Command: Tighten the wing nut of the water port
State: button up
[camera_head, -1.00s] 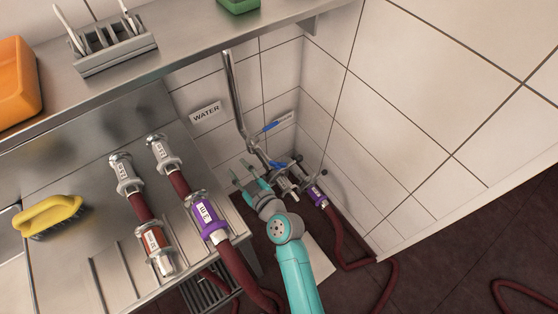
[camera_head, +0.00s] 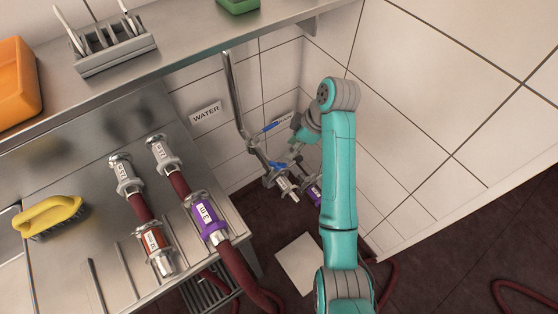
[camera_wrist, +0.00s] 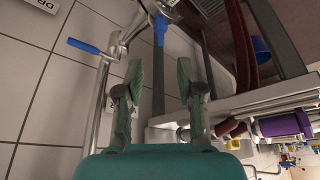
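The water port is a metal valve fitting (camera_head: 285,187) at the foot of the steel wall pipe (camera_head: 236,95), in the corner below the shelf. A blue lever (camera_head: 278,166) sits on it. It also shows at the top of the wrist view as metal (camera_wrist: 158,8) with a blue lever (camera_wrist: 160,30). I cannot make out the wing nut in either view. A purple-banded coupling (camera_head: 312,192) is beside the port, partly behind my arm. My gripper (camera_wrist: 160,72) is open, with nothing between its fingers. In the head view it is close to the pipe, above the port, partly hidden.
A WATER sign (camera_head: 206,112) is left of the pipe. A second blue lever (camera_head: 270,127) sticks out higher up. On the left, a steel counter (camera_head: 100,215) holds hoses with a purple coupling (camera_head: 209,217) and a red one (camera_head: 154,247), plus a yellow brush (camera_head: 48,214).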

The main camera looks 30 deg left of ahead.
aim_at(278, 163)
jog(key=x, duration=1)
jog(key=shift+s+f, duration=0.1)
jog(key=shift+f, duration=0.3)
jog(key=shift+c, duration=0.2)
grip_shut()
